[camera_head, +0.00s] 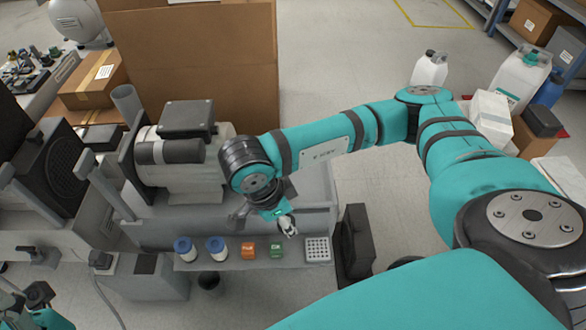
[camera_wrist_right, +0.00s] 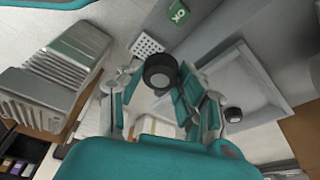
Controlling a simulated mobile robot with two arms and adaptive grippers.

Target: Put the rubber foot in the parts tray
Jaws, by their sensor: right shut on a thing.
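My right gripper (camera_head: 288,226) is above the front of the grey bench, pointing down. In the wrist view, the right gripper (camera_wrist_right: 160,88) is shut on a round black rubber foot (camera_wrist_right: 160,68) with a lighter centre, held between its fingers. A shallow pale grey tray with a raised rim (camera_wrist_right: 262,73), apparently the parts tray, lies below and to the right in that view. A second small black round piece (camera_wrist_right: 233,114) shows inside it. In the head view the foot is too small to make out. Part of my left gripper (camera_head: 38,294) shows at the lower left edge; its fingers are unclear.
A black case (camera_head: 355,243) stands right of the bench.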

